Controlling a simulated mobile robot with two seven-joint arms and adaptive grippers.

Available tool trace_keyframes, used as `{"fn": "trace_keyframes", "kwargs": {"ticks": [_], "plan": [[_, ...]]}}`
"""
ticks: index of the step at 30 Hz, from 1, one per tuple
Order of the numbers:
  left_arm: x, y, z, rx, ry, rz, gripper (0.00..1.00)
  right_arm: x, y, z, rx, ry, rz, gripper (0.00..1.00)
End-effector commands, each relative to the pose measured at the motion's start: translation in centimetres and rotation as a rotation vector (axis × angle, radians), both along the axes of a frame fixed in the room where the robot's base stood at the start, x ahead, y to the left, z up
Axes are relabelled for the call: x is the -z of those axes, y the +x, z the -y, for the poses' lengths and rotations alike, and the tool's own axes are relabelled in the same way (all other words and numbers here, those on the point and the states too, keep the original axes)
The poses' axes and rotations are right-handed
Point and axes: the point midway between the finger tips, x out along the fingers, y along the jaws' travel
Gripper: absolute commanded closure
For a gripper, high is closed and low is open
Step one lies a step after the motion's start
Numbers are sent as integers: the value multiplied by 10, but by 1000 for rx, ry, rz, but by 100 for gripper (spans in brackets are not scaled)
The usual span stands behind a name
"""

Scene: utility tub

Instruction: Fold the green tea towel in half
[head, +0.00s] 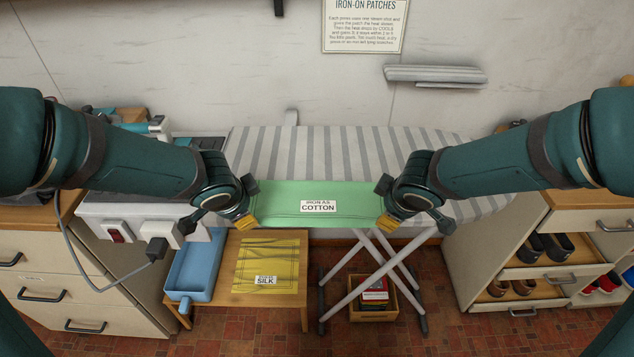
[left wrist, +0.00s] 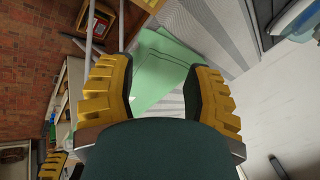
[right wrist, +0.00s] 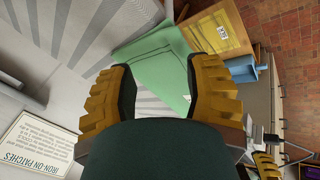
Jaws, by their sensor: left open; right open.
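The green tea towel (head: 345,195) lies flat on the front of the striped ironing board (head: 310,150), with a white label reading "IRON AS COTTON". My left gripper (head: 248,206) is at the towel's left end and my right gripper (head: 383,206) at its right end. In the left wrist view the towel (left wrist: 160,65) shows beyond and between the open yellow-padded fingers. In the right wrist view the towel (right wrist: 160,62) likewise shows between and beyond open fingers. Both grippers are empty. Whether the fingertips touch the cloth I cannot tell. The towel's ends are partly hidden by my grippers.
A yellow cloth labelled silk (head: 271,262) lies on a low wooden table with a blue tray (head: 196,265), below and left of the board. Drawers stand at left. A shoe cabinet (head: 540,250) stands at right. A crate (head: 372,304) sits under the board's crossed legs.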

Motion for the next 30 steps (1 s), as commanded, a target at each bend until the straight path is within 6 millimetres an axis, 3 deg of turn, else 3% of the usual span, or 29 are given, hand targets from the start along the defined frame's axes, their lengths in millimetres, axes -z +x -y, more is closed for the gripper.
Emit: {"fn": "trace_keyframes", "kwargs": {"ticks": [12,23,24,28,30], "plan": [[-46,-37,0,1,-1,2,50,-46,-36,0,-1,1,2,50],[-51,-42,0,1,1,-1,47,-51,-42,0,-1,-1,-1,47],[-51,-42,0,2,1,-1,60,-51,-42,0,-1,0,-1,60],[-51,-42,3,14,0,1,95,-51,-42,-3,-13,1,1,95],[-50,-42,6,31,-2,3,100,-50,-42,-6,-31,2,3,100]]}}
